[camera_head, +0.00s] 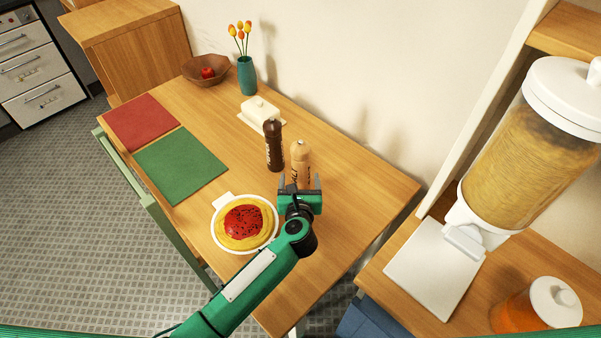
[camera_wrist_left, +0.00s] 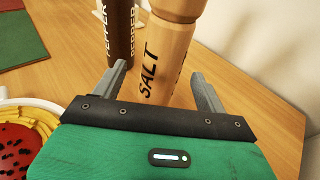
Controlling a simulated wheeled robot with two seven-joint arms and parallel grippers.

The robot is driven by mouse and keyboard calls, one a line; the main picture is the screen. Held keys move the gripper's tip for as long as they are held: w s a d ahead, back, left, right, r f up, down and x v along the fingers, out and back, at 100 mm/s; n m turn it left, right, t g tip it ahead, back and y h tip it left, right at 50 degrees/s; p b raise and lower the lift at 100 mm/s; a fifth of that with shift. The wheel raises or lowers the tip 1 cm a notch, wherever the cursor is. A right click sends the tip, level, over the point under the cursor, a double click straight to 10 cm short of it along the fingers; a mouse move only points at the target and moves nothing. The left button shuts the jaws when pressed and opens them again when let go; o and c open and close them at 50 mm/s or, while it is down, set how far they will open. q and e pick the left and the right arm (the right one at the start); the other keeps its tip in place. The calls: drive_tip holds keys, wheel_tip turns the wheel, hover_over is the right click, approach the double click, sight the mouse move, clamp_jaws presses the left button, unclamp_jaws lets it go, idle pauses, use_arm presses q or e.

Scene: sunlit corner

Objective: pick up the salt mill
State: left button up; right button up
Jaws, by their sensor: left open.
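The salt mill (camera_head: 299,160) is light wood and stands upright on the wooden table, beside the dark brown pepper mill (camera_head: 273,146). In the left wrist view the salt mill (camera_wrist_left: 168,55) shows its "SALT" lettering, and the pepper mill (camera_wrist_left: 119,30) stands to its left. My left gripper (camera_head: 300,184) is open, in front of the salt mill. In the left wrist view its two fingers (camera_wrist_left: 163,85) point toward the salt mill, one on each side of its lower part. I cannot tell whether they touch it. My right gripper is not in view.
A plate of pasta with red sauce (camera_head: 245,224) sits just left of my left gripper. A white butter dish (camera_head: 259,111) stands behind the mills. A teal vase (camera_head: 247,76), a wooden bowl (camera_head: 206,71) and red and green mats (camera_head: 181,165) lie further off. The table's right end is clear.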

sight(301, 177)
use_arm(q)
drive_tip(key=w, duration=0.3)
drive_tip(key=shift+w+d+f+p, duration=0.1)
drive_tip(key=shift+d+f+p, duration=0.05)
drive_tip(key=shift+f+p, duration=0.2)
drive_tip(key=shift+w+f, duration=0.2)
drive_tip(key=shift+w, duration=0.45)
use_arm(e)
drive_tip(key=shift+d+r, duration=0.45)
use_arm(q)
drive_tip(key=c, duration=1.2)
drive_tip(key=shift+r, duration=0.1)
